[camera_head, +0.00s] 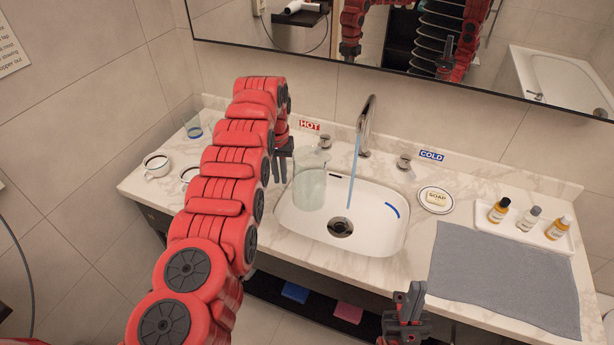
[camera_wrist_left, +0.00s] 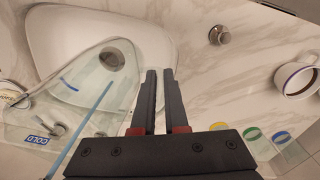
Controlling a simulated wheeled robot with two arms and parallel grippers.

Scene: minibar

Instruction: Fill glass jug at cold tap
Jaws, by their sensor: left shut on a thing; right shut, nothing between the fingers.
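The clear glass jug (camera_head: 310,190) is held upright over the left part of the sink basin (camera_head: 378,232), with a pale greenish fill in its lower part. My left gripper (camera_head: 282,166) is shut on the jug at its left side; the handle is hard to make out. In the left wrist view the jug (camera_wrist_left: 88,92) is left of the fingers (camera_wrist_left: 158,78). A blue water stream (camera_head: 354,172) falls from the spout (camera_head: 367,122), right of the jug in the head view. The cold knob (camera_head: 404,162) stands beside the COLD label (camera_head: 431,156). My right gripper (camera_head: 408,300) is shut and empty in front of the counter.
The hot knob (camera_head: 324,142) is behind the jug. A soap dish (camera_head: 435,208), a tray of small bottles (camera_head: 553,241) and a grey towel (camera_head: 500,275) lie to the right. A white mug (camera_head: 157,165) and a glass (camera_head: 193,128) stand at the left.

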